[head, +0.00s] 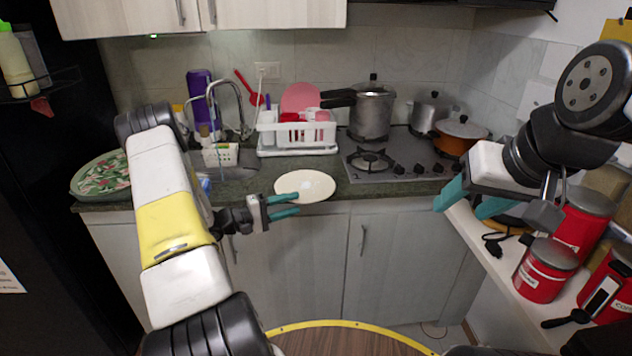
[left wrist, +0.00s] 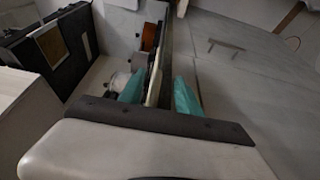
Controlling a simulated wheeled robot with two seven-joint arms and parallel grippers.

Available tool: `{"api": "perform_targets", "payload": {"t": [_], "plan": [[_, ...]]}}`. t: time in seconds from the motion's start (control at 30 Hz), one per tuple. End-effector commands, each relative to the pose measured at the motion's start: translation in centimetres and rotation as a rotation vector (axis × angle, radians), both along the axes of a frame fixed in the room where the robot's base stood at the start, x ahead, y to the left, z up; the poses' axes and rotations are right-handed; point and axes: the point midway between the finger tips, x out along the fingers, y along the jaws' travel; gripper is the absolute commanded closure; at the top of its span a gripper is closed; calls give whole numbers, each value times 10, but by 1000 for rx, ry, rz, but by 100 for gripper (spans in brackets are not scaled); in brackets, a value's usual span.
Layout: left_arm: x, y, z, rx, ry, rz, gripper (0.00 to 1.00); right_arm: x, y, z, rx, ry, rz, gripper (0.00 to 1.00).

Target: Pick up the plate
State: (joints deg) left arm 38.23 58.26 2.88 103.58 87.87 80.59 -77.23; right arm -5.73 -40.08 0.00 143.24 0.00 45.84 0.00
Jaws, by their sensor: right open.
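A cream plate (head: 308,184) lies at the front edge of the dark counter, left of the stove. My left gripper (head: 284,205) is at the plate's near left rim, with its two teal fingers apart. In the left wrist view, a thin cream strip that looks like the plate edge-on (left wrist: 154,86) shows between the spread fingers of my left gripper (left wrist: 160,92). I cannot tell whether either finger touches the plate. My right gripper (head: 468,202) is open and empty at the right, away from the plate, above the side shelf's edge.
Behind the plate stands a white dish rack (head: 298,138). The stove (head: 395,160) with pots is to the right, the sink faucet (head: 228,100) to the left. A patterned tray (head: 100,178) lies at the far left. Red canisters (head: 545,270) stand on the right shelf.

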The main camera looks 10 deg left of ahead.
Motion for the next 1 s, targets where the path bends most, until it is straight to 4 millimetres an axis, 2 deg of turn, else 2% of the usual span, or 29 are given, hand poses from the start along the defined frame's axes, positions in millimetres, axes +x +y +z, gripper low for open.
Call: {"api": "perform_targets", "payload": {"t": [0.3,0.57,0.6,0.8,1.0], "plan": [[26,-36,2,2,1,-4,60,0,0,0,0,0,0,45],[29,-39,2,1,2,-2,60,0,0,0,0,0,0,45],[29,-39,2,1,2,-2,62,0,0,0,0,0,0,45],[29,-39,2,1,2,-2,100,0,0,0,0,0,0,45],[29,-39,2,1,2,-2,100,0,0,0,0,0,0,45]]}}
